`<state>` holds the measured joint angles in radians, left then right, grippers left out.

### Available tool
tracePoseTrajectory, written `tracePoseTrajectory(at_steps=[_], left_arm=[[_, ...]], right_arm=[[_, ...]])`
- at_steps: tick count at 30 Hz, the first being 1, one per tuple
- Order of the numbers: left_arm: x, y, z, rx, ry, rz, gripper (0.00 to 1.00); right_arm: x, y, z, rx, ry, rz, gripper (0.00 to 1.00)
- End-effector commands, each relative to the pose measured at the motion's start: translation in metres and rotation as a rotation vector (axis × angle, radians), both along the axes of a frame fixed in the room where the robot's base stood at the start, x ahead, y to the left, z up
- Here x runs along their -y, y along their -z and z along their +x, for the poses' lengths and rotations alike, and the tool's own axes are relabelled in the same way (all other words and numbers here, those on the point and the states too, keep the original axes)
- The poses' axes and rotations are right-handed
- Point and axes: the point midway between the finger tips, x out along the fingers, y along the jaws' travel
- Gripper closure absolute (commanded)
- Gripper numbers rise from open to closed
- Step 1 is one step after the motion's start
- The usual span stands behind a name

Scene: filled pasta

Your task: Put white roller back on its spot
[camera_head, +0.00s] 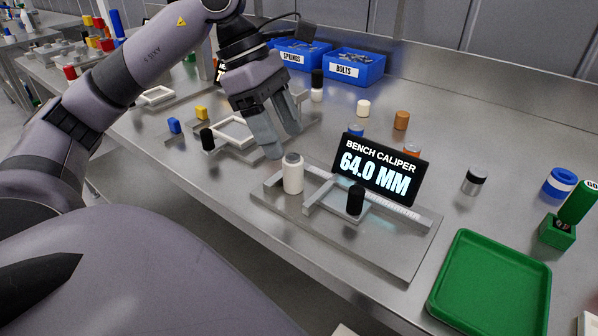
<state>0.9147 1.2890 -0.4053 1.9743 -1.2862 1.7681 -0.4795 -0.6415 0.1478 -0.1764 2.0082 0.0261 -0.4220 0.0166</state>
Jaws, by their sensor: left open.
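A white roller (292,177) with a greyish top stands upright at the left end of the bench caliper (399,262). My left gripper (282,140) is open and empty, just above and behind this roller, with its fingers pointing down. Its fingers look apart from the roller. The caliper display (379,168) reads 64.0 MM. Other white cylinders stand farther back, one on the open bench (363,108) and one near the bins (317,95). My right gripper is not in view.
A green tray (447,289) lies at the front right. Blue SPRINGS and BOLTS bins (345,70) stand at the back. A black cylinder (207,139), a yellow piece (201,113) and a blue piece (174,126) are left of my gripper. Bare bench lies at the back right.

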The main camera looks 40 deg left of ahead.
Motion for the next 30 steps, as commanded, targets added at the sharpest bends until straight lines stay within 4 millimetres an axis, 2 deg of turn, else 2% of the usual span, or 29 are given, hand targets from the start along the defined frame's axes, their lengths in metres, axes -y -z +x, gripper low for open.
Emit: tracePoseTrajectory(at_steps=[5,18,27,29,30], left_arm=[[-0.003,0.01,0.002,0.004,-0.013,0.035,0.35],[0.023,0.06,0.01,0.004,-0.012,0.029,0.35],[0.024,0.064,0.01,0.005,-0.012,0.029,0.35],[0.024,0.064,0.01,0.005,-0.012,0.029,0.54],[0.024,0.064,0.01,0.005,-0.012,0.029,0.67]], right_arm=[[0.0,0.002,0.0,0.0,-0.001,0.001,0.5],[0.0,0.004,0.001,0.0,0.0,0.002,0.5],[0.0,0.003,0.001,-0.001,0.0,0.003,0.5],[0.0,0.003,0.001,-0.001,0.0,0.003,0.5],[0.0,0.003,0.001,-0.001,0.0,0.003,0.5]])
